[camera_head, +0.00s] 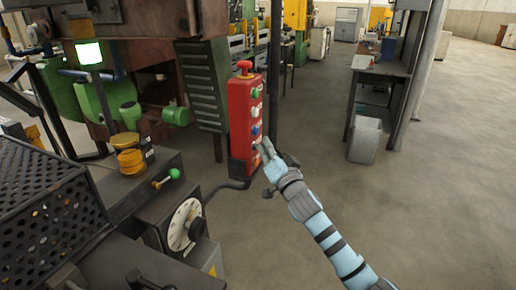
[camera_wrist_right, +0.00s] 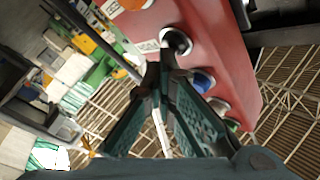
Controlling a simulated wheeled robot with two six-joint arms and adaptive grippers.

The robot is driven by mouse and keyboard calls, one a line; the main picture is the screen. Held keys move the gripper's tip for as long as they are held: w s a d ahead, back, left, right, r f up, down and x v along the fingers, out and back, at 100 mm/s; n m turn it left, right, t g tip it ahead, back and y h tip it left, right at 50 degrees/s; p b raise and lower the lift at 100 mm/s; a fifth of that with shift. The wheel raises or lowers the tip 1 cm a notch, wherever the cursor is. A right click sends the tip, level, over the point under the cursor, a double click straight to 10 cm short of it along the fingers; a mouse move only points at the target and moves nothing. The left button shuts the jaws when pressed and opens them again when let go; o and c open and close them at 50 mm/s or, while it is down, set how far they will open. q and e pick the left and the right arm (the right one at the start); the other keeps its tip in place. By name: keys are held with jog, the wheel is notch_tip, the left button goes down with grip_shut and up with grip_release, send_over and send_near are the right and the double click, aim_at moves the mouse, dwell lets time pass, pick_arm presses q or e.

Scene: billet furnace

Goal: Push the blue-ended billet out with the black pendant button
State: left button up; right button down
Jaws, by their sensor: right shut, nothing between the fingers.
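The red pendant (camera_head: 241,115) hangs left of centre in the head view. It has a red mushroom knob on top and a column of buttons: green (camera_head: 256,94), white (camera_head: 254,111) and blue (camera_head: 254,130). In the wrist view the black button (camera_wrist_right: 177,42) is at the end of the row, beside the blue button (camera_wrist_right: 203,80). My right gripper (camera_head: 265,148) is shut and empty, its fingertips at the pendant's lower part. In the wrist view the tips are close to the black button; I cannot tell if they touch it. No blue-ended billet is visible. My left gripper is out of view.
A machine with a white dial (camera_head: 186,224) and a green-knobbed lever (camera_head: 174,174) stands at the left. A perforated black guard (camera_head: 45,205) is at far left. A grey bin (camera_head: 365,140) stands by a workbench (camera_head: 380,70). The floor at right is clear.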

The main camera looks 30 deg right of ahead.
jog(key=shift+s+d, duration=0.1)
jog(key=shift+s+d+b, duration=0.4)
jog(key=shift+s+b, duration=0.05)
jog(key=shift+s, duration=0.2)
jog(key=s+d+b, duration=0.1)
jog(key=s+b, duration=0.1)
jog(key=s+d+b, duration=0.2)
dwell(0.4)
dwell(2.6)
